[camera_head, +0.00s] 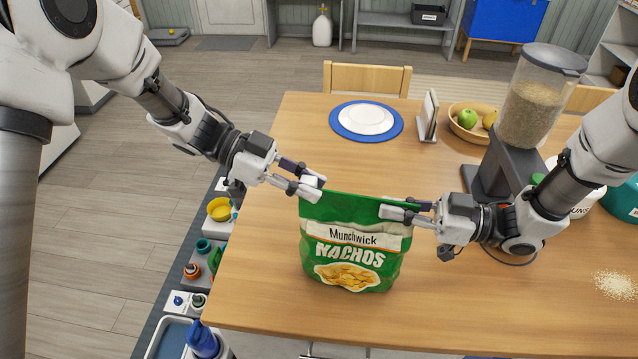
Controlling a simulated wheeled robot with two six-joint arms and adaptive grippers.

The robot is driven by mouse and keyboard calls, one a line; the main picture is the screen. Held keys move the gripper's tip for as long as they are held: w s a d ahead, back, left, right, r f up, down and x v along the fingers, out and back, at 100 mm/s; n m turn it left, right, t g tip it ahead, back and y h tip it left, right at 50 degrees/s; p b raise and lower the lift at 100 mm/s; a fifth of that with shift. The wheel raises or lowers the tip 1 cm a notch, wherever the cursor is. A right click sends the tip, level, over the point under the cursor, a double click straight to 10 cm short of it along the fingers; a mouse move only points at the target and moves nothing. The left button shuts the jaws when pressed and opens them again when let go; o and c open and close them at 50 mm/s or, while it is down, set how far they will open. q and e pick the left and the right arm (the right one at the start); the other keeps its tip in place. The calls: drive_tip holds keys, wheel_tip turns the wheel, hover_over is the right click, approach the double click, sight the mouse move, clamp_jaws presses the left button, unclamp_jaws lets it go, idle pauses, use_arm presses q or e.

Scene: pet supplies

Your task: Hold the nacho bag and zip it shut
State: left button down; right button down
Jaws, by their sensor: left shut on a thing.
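The green nacho bag (352,240), labelled "Munchwick NACHOS", stands upright on the wooden table near its front edge. Its top edge runs between my two grippers. My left gripper (312,186) is shut on the bag's top left corner. My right gripper (392,211) is at the bag's top right corner, with a pale fingertip in front of the top edge. Its other finger is partly hidden, and I cannot tell whether it grips the bag. The zip itself is too small to make out.
A white plate on a blue mat (337,128), a small upright stand (428,116) and a fruit bowl (465,130) are behind the bag. A kibble dispenser (530,115) stands right. Spilled grains (614,285) lie at far right. The table left of the bag is clear.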

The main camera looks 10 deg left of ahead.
drive_tip(key=shift+d, duration=0.1)
use_arm(q)
drive_tip(key=c, duration=1)
unclamp_jaws()
drive_tip(key=shift+d, duration=0.1)
drive_tip(key=shift+o, duration=0.2)
drive_tip(key=v, duration=1.2)
drive_tip(key=shift+w, duration=0.1)
use_arm(e)
drive_tip(key=c, duration=1.2)
unclamp_jaws()
drive_tip(key=shift+c, duration=0.2)
